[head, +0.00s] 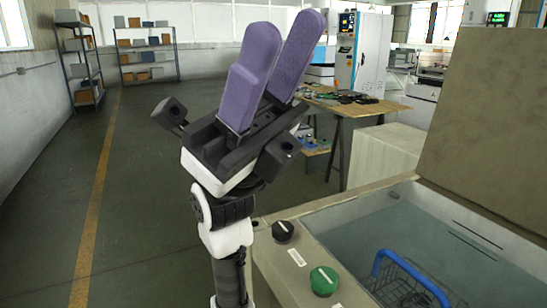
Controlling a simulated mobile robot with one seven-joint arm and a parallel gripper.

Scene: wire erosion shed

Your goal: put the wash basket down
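The wash basket (398,286) is a wire basket with a blue handle. It sits inside the open wash tank (388,196) at the lower right, and the bottom of the frame cuts it off. Whether it rests on the tank floor I cannot tell. My gripper (287,24) is in the middle of the view with its two purple fingers pointing up. A gap shows between the fingers and nothing is held there. The gripper is up and to the left of the basket, well apart from it.
The tank's front panel has a black knob (284,231) and a green knob (324,280). Its raised lid (485,130) stands at the right. A wooden workbench (355,107) with parts stands behind. Shelves (146,52) line the far left. The floor at left is clear.

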